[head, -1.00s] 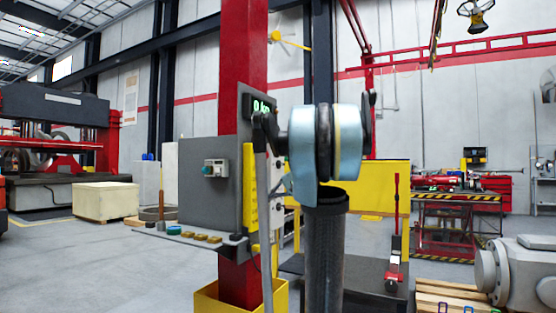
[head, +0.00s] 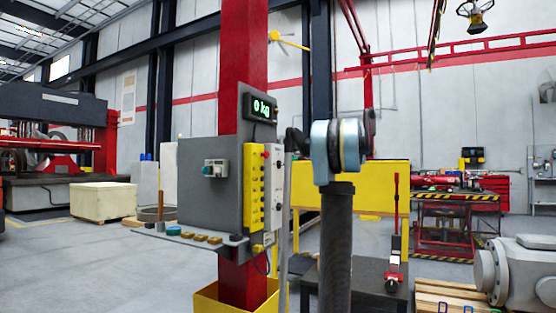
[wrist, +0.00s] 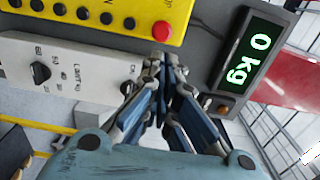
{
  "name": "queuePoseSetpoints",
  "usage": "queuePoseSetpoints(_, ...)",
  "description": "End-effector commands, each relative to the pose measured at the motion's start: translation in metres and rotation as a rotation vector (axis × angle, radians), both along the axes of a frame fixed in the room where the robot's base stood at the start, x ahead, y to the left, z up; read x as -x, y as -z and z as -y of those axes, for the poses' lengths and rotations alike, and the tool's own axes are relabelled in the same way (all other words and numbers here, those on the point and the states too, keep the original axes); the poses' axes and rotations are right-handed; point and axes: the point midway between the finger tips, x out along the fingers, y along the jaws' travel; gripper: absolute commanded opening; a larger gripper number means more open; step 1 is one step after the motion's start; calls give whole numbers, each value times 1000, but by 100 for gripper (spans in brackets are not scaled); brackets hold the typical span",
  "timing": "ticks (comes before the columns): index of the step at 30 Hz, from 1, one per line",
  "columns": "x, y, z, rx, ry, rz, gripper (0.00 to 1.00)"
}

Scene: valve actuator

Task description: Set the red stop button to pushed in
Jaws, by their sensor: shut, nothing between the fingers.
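The red stop button (wrist: 161,31) is a round red cap at the end of the yellow control box (wrist: 110,12) in the wrist view. My gripper (wrist: 170,62) is shut and empty, its fingertips close to the button on its near side. Whether they touch it, and how far the button stands out, I cannot tell. In the head view the yellow box (head: 253,190) hangs upright on the side of the grey panel, a small red spot near its top. My gripper's fingers cannot be made out there.
A white box (wrist: 65,75) with a dark knob lies alongside the yellow box. A display reading 0 kg (wrist: 248,55) is close to the right of my fingers; it also shows on the red column (head: 260,108). A small shelf (head: 190,237) juts out below the grey panel.

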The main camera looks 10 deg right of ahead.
Motion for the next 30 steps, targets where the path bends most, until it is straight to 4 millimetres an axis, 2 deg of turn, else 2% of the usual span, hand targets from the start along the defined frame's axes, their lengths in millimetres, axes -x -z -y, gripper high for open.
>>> queuePoseSetpoints(9, 0, 0, -3, 1, -2, -1, 0)
queuePoseSetpoints(14, -7, 0, -12, 1, -3, -1, 0)
queuePoseSetpoints(30, -60, 0, -87, 1, -5, -1, 0)
